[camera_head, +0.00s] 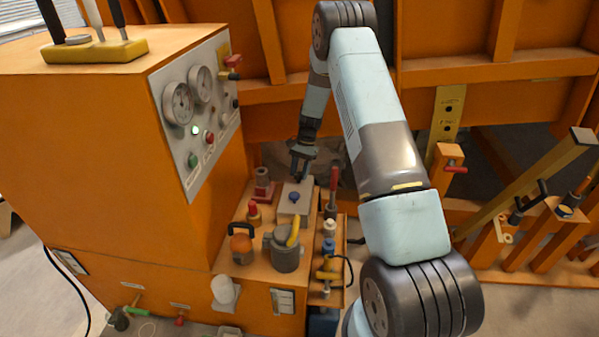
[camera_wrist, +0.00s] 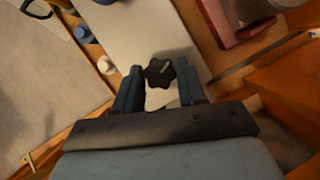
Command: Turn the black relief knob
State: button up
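The black relief knob (camera_wrist: 159,72) has a lobed rim and a pale mark on its face. In the wrist view it sits between the two fingertips of my gripper (camera_wrist: 158,80), in front of a pale plate (camera_wrist: 145,30). In the head view my gripper (camera_head: 300,172) points down at the far end of a pale block (camera_head: 287,207). The knob is not clearly visible there.
An orange cabinet with gauges (camera_head: 178,103) rises at left. Several fittings, including a grey pot (camera_head: 285,255), stand nearer.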

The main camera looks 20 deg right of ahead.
jog(key=o, duration=0.4)
jog(key=shift+v, duration=6.85)
